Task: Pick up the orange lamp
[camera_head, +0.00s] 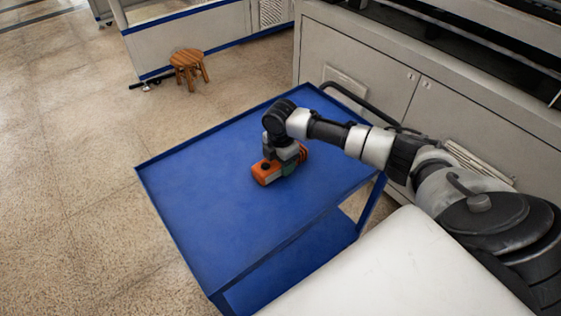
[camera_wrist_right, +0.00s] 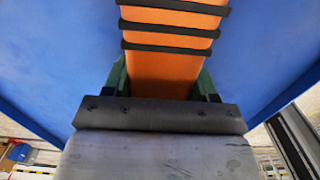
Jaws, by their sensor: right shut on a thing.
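The orange lamp (camera_head: 267,173) is on or just above the blue cart top in the head view; I cannot tell whether it touches. It has an orange body with a dark round spot at its near end. In the right wrist view the lamp (camera_wrist_right: 168,68) is orange with black bands and lies between the fingers. My right gripper (camera_head: 288,167) comes down onto the lamp from above and is shut on it. It also shows in the right wrist view (camera_wrist_right: 160,85), with a green finger at each side of the lamp. My left gripper is in neither view.
The blue cart (camera_head: 200,215) has a raised rim, a lower shelf and a dark handle; its top is otherwise clear. A wooden stool (camera_head: 188,67) stands on the floor behind. A grey cabinet (camera_head: 385,80) stands close behind the cart at the right.

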